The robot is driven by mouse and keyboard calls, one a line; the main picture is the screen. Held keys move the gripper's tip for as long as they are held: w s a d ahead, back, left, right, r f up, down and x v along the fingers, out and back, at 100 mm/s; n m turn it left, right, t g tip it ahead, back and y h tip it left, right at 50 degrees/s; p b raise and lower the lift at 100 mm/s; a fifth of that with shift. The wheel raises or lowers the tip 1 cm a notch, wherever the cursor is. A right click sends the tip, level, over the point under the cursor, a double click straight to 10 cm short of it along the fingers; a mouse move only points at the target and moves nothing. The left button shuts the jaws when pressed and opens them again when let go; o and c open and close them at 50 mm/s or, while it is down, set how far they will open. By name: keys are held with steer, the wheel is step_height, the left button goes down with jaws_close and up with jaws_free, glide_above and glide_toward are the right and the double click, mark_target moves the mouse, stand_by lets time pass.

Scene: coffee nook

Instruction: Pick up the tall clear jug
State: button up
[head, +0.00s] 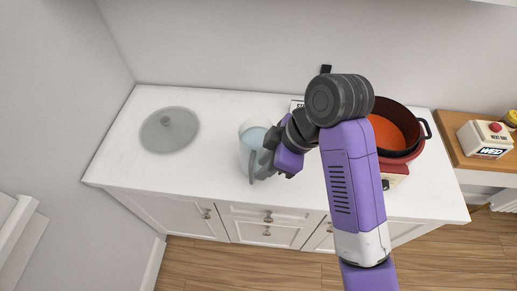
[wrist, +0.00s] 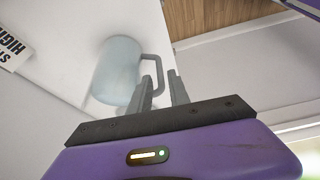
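The tall clear jug (head: 250,139) is pale blue and see-through. It stands on the white counter, left of my arm, and my gripper partly covers it in the head view. In the wrist view the jug (wrist: 116,72) shows with its handle toward my fingers. My gripper (wrist: 161,77) is open, its two grey fingers apart. The handle lies between the fingertips in the picture; I cannot tell whether they touch it. In the head view my gripper (head: 262,163) is close at the jug's front right side.
A round grey lid (head: 169,130) lies on the counter (head: 210,165) at the left. A dark red pot (head: 427,130) with orange contents sits on a red cooker to the right, behind my arm. A boxy thing with a red button (head: 485,139) stands on a wooden surface at far right.

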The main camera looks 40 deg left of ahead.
steer(key=shift+h, duration=0.3)
steer(key=shift+w+x, duration=0.1)
steer(key=shift+x, duration=1.6)
steer(key=shift+w+x, duration=0.15)
steer(key=shift+x, duration=1.55)
jaws_close()
steer(key=shift+r+n, duration=0.1)
steer(key=shift+n, duration=0.2)
